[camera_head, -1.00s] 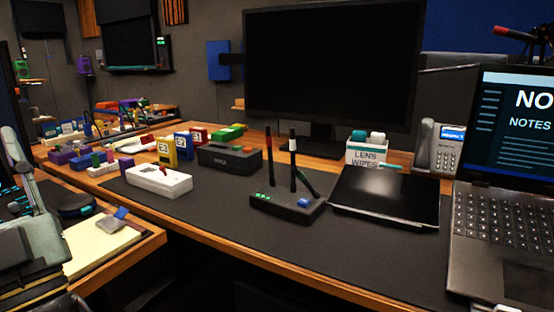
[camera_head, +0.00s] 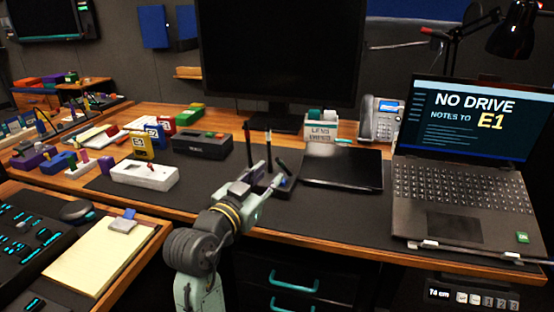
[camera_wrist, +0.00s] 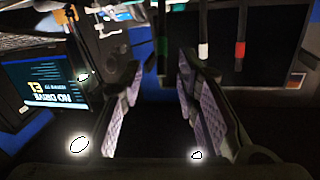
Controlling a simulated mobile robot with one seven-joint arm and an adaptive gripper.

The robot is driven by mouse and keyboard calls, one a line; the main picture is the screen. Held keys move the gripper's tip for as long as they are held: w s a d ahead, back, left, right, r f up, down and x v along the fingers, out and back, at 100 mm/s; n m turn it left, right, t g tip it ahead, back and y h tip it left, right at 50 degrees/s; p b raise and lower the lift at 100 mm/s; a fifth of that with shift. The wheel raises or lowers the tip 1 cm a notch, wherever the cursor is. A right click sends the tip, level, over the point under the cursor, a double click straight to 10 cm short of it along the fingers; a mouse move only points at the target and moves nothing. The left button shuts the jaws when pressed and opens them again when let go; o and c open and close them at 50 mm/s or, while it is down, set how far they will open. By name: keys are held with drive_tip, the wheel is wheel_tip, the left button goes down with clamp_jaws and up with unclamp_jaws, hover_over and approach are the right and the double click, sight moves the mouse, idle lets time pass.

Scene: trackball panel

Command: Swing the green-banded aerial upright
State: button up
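The black aerial box (camera_head: 290,187) sits on the dark desk mat, partly hidden behind my gripper in the head view. The red-banded aerial (camera_head: 248,148) and white-banded aerial (camera_head: 268,150) stand roughly upright. The green-banded aerial (camera_head: 283,166) leans at a slant at the right. My gripper (camera_head: 266,194) is at the box's front. In the wrist view the gripper (camera_wrist: 160,75) is open with nothing between its pads. Beyond its fingertips a dark aerial with a greenish band (camera_wrist: 162,42) shows; the white (camera_wrist: 203,50) and red (camera_wrist: 240,48) bands are farther right.
A closed black tablet-like slab (camera_head: 342,168) lies right of the box, with an open laptop (camera_head: 465,190) beyond. A lens wipes box (camera_head: 320,128) and monitor (camera_head: 280,60) stand behind. A white box (camera_head: 145,175) and black box (camera_head: 203,143) are left. The mat's left front is clear.

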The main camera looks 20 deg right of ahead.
sight(280, 162)
drive_tip(key=p+x, duration=0.1)
drive_tip(key=x, duration=0.6)
drive_tip(key=shift+w+d, duration=0.2)
drive_tip(key=shift+w, duration=0.05)
drive_tip(key=shift+c, duration=0.2)
clamp_jaws()
idle(0.4)
